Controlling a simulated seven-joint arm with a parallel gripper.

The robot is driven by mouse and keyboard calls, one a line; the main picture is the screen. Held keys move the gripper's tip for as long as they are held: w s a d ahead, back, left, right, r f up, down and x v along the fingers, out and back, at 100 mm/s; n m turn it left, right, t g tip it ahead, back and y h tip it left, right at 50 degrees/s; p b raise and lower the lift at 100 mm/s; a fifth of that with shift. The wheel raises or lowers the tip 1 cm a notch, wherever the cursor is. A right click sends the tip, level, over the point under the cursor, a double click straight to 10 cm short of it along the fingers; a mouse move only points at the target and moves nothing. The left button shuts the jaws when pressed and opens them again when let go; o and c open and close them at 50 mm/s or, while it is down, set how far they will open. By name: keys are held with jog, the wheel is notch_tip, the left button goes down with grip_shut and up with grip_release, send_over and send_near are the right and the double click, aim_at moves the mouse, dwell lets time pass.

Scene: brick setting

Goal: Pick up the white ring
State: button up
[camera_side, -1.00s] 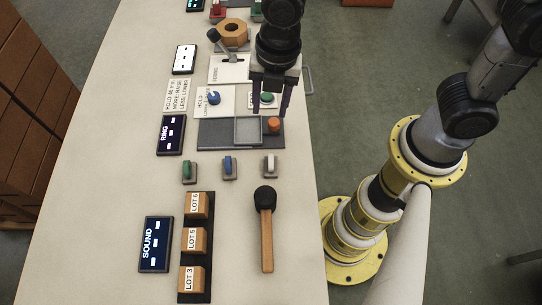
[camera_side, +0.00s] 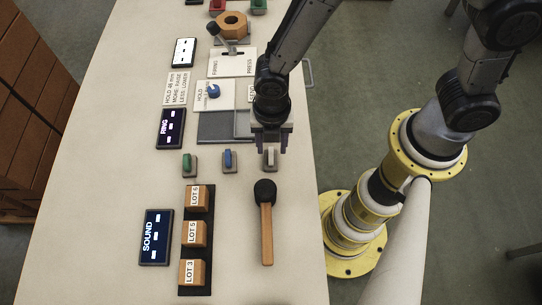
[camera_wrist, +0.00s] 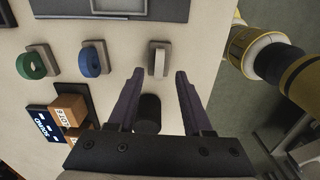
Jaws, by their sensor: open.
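The white ring (camera_side: 270,156) stands upright on a small grey base at the right end of a row of three rings. It also shows in the wrist view (camera_wrist: 159,60), just beyond and between my fingertips. My gripper (camera_side: 270,150) is open and empty above it; in the wrist view the fingers (camera_wrist: 160,75) point toward the ring with a gap between them. I see no contact with the ring. In the side view my wrist and fingers partly cover the ring's far side.
A blue ring (camera_side: 228,160) and a green ring (camera_side: 188,163) stand to the left on similar bases. A black-headed mallet (camera_side: 266,225) lies in front. Wooden lot blocks (camera_side: 193,233) sit on a dark strip. A grey tray (camera_side: 214,127) lies behind. The table's right edge is close.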

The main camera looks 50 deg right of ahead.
aim_at(271, 152)
jog(key=shift+w+f, duration=0.1)
jog(key=shift+f, duration=1.9)
grip_shut()
